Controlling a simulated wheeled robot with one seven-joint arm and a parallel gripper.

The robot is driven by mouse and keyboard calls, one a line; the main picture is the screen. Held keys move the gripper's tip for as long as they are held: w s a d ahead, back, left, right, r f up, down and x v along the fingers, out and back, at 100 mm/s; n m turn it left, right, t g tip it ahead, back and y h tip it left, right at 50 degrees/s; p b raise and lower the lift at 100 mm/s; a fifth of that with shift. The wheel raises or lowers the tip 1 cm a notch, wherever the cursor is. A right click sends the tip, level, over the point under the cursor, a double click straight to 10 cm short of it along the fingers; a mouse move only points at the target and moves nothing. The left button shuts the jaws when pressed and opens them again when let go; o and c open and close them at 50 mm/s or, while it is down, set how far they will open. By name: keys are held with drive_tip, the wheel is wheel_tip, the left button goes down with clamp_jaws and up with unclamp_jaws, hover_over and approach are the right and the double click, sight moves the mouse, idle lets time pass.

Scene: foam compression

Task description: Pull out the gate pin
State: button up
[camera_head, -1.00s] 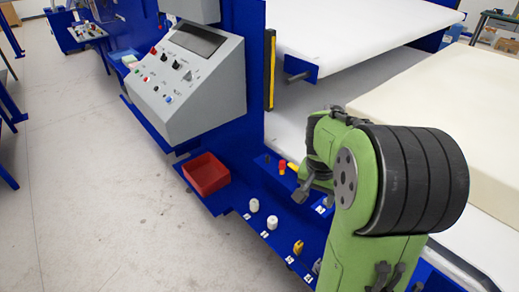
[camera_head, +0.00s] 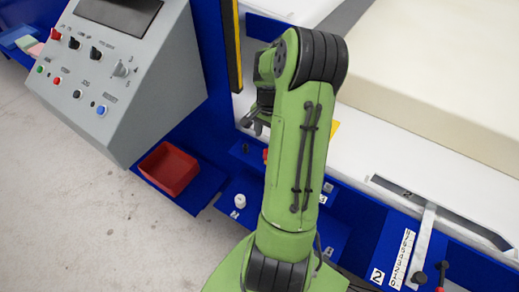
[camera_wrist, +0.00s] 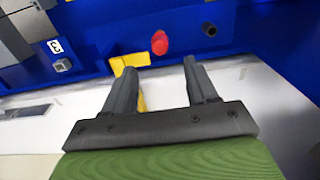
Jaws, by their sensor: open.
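A red round-headed piece (camera_wrist: 159,42), which looks like the gate pin, stands on the blue surface in the wrist view. A small part of a red piece (camera_head: 265,155) shows beside my arm in the head view, the rest hidden behind the arm. My gripper (camera_wrist: 159,68) is open, with nothing between its fingers. In the wrist view the red head appears just beyond the fingertips, between their lines and apart from them. In the head view my gripper (camera_head: 252,122) hangs over the blue frame, partly hidden by my arm.
A yellow bracket (camera_wrist: 130,62) and a dark knob (camera_wrist: 210,29) flank the red piece. A red bin (camera_head: 168,170) and a white knob (camera_head: 240,201) are on the blue shelf. A grey control panel (camera_head: 100,70) stands left. A foam block (camera_head: 440,80) lies at right.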

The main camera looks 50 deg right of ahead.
sight(267, 151)
drive_tip(key=shift+f, duration=0.25)
wheel_tip(267, 151, down, 9)
drive_tip(key=b, duration=0.7)
drive_tip(key=shift+r, duration=0.15)
drive_tip(key=shift+r, duration=0.1)
idle(0.4)
clamp_jaws()
idle(0.3)
drive_tip(key=shift+r, duration=0.1)
